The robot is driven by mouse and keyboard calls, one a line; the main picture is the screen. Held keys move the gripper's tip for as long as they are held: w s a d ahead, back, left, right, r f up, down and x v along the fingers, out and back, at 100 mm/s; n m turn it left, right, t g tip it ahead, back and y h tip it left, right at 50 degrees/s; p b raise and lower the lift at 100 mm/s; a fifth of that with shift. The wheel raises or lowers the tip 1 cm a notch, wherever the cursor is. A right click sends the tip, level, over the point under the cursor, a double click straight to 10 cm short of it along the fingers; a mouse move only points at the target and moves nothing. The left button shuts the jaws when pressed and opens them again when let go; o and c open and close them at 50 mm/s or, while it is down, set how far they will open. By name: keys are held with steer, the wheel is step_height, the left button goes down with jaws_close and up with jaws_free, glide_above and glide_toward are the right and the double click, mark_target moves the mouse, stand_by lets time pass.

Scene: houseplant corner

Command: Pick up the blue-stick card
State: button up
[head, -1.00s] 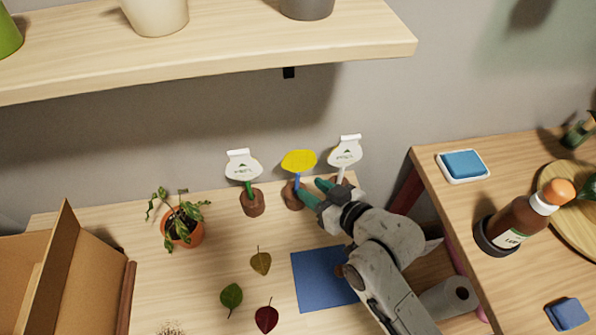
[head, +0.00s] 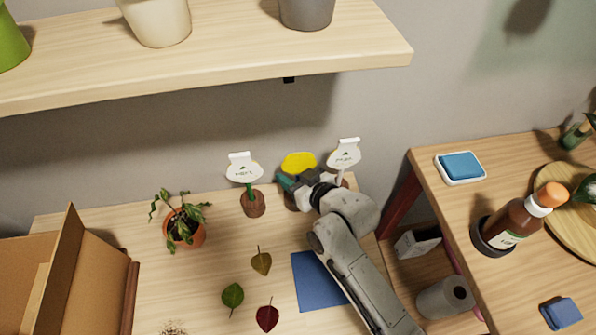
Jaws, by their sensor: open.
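The blue-stick card has a yellow oval head (head: 299,162) and stands in a small brown base (head: 291,200) near the back of the table. Its blue stick is now hidden behind my gripper. My gripper (head: 281,182) is open, with its green fingertips at the height of the stick, just below the yellow head. I cannot tell whether the stick is between the fingers. A white card on a green stick (head: 244,168) stands to the left. Another white card (head: 344,154) on a pale stick stands to the right, close to my wrist.
A potted plant (head: 184,228) stands at the left, beyond a cardboard box (head: 85,275). Several loose leaves and a blue mat (head: 318,281) lie in front. A shelf (head: 230,52) with pots hangs above. A side table (head: 500,270) holds a bottle.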

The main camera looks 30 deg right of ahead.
steer(key=shift+c, duration=0.5)
jaws_close()
steer(key=shift+r, duration=0.15)
step_height(320, 180, up, 25)
steer(key=p, duration=0.7)
steer(key=shift+r+p, duration=0.1)
steer(key=shift+p, duration=0.3)
stand_by(0.4)
